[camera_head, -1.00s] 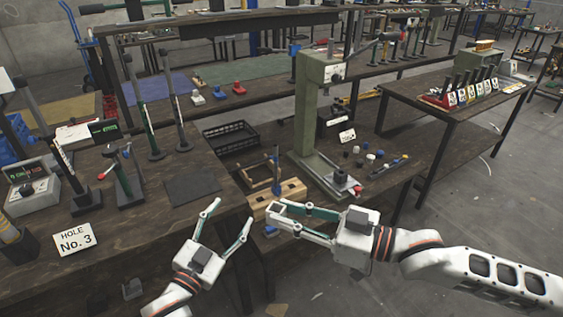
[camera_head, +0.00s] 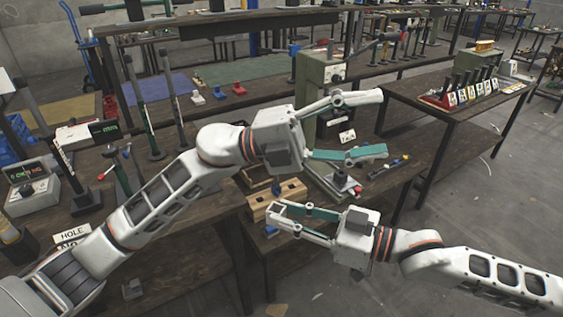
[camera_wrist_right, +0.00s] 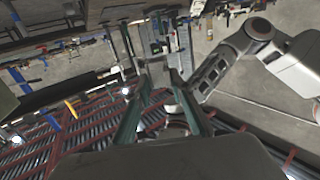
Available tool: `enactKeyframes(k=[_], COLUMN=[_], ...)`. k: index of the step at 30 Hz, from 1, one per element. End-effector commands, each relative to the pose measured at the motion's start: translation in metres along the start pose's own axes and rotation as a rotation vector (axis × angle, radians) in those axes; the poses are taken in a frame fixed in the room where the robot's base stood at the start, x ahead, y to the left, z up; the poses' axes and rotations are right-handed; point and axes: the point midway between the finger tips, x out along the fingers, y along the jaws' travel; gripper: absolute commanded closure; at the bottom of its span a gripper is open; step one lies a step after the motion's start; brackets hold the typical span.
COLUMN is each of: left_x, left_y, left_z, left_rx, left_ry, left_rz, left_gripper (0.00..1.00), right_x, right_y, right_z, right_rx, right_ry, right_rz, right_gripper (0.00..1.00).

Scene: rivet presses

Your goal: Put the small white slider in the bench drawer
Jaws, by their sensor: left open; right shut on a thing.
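My right gripper (camera_head: 270,214) is at the front edge of the bench (camera_head: 205,235), in front of a wooden block (camera_head: 262,203). Its fingers are shut on a small pale piece, mostly hidden at the fingertips; I cannot tell for sure that it is the white slider. My left gripper (camera_head: 384,123) is open and empty, held above the bench beside the green press (camera_head: 322,72). I cannot make out the bench drawer.
My left arm crosses over the bench and covers much of its middle. A "HOLE" sign (camera_head: 72,236) and a counter box (camera_head: 32,190) stand at the left. A side table (camera_head: 445,120) with a row of tools stands at the right. Grey floor lies in front.

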Motion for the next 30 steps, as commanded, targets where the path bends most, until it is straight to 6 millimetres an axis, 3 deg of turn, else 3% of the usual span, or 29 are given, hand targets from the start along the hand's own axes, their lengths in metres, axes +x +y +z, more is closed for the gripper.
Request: enactKeyframes(k=[3,6,13,20,30], left_x=[0.019,0.025,0.013,-0.029,-0.12], left_y=[0.009,0.021,0.049,0.059,0.051], left_z=[-0.021,-0.034,-0.046,-0.032,-0.008], left_rx=[0.068,0.114,0.201,0.253,0.21], left_ry=[0.126,0.214,0.356,0.399,0.333], left_rz=[0.158,0.299,0.658,1.055,1.668], left_gripper=[0.42,0.42,0.42,0.42,0.42], right_x=[0.0,0.0,0.0,0.0,0.0], right_y=[0.0,0.0,0.0,0.0,0.0], right_z=[0.0,0.0,0.0,0.0,0.0], right_rx=[0.0,0.0,0.0,0.0,0.0], right_ry=[0.0,0.0,0.0,0.0,0.0], right_rz=[0.0,0.0,0.0,0.0,0.0], right_gripper=[0.92,0.92,0.92,0.92,0.92])
